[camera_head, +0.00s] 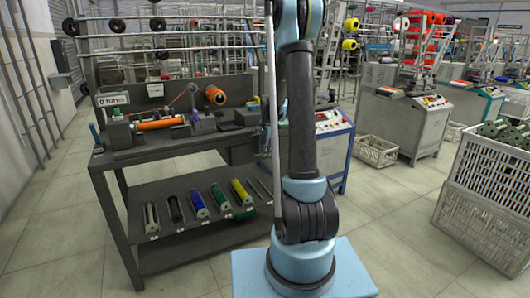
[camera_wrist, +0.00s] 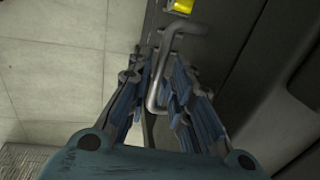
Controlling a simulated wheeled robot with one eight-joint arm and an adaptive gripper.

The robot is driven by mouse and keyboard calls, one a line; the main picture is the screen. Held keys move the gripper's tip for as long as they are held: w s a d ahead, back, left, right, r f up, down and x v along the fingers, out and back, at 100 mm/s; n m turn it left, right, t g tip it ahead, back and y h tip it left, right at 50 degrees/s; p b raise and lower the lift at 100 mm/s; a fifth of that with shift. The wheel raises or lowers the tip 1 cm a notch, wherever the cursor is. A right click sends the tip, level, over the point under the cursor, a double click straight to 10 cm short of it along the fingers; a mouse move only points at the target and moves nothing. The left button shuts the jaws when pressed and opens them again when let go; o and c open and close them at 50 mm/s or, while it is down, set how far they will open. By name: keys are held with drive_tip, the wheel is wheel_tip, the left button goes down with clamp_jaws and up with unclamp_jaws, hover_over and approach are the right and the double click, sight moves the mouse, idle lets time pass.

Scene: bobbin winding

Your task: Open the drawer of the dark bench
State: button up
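The dark bench (camera_head: 170,150) stands at the left in the head view, with a tabletop and a slanted lower shelf. A dark box-like part (camera_head: 243,152) under the top's right end may be the drawer; my arm hides part of that area. In the wrist view a bent grey bar handle (camera_wrist: 167,50) stands out from a dark panel (camera_wrist: 225,35). My gripper (camera_wrist: 160,75) is open, with its two blue-grey fingers on either side of the handle. I cannot tell whether either finger touches it. My gripper is hidden in the head view.
Several bobbins (camera_head: 197,203) lie on the bench's lower shelf. A winding device with orange spools (camera_head: 215,95) stands on top. A blue-and-white machine (camera_head: 335,150) stands behind my arm. White crates (camera_head: 488,205) are at the right.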

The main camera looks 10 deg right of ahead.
clamp_jaws()
drive_tip(key=shift+s, duration=0.1)
drive_tip(key=s+d, duration=0.2)
drive_tip(key=s, duration=0.6)
drive_tip(key=s+d, duration=0.3)
drive_tip(key=s, duration=0.5)
drive_tip(key=shift+s+d, duration=0.25)
drive_tip(key=shift+s, duration=0.15)
drive_tip(key=o, duration=0.6)
unclamp_jaws()
drive_tip(key=shift+c, duration=0.2)
wheel_tip(320, 180, up, 12)
drive_tip(key=s, duration=0.2)
drive_tip(key=shift+d+f, duration=0.15)
drive_tip(key=shift+d, duration=0.2)
